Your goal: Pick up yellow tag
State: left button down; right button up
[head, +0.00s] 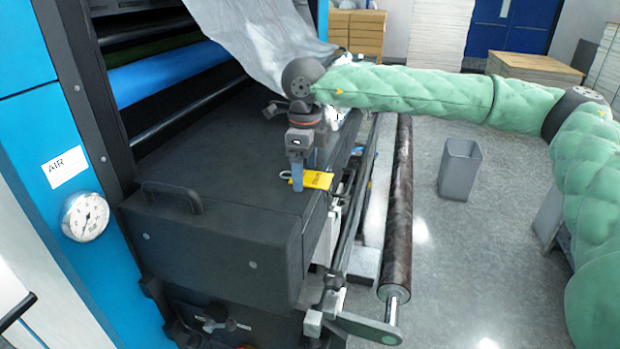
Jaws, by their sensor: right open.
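The yellow tag (318,180) lies flat on the black top of the machine (225,150), close to its right edge. My right gripper (298,180) points down at the tag's left part, with its fingers at or just over it. The gripper is open. Whether the fingers touch the tag is hard to tell at this size. The fingers hide a part of the tag's left side. My left gripper is not in the head view.
A dark roller (399,215) runs along the machine's right side. A grey bin (460,170) stands on the open floor. A grey sheet (262,40) hangs over the machine behind my gripper. A black handle (170,192) and a gauge (86,217) are at the left.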

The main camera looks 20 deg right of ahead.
aim_at(305, 176)
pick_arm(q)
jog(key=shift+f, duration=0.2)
pick_arm(e)
jog(key=c, duration=1.1)
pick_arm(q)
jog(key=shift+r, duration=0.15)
pick_arm(e)
jog(key=shift+o, duration=0.2)
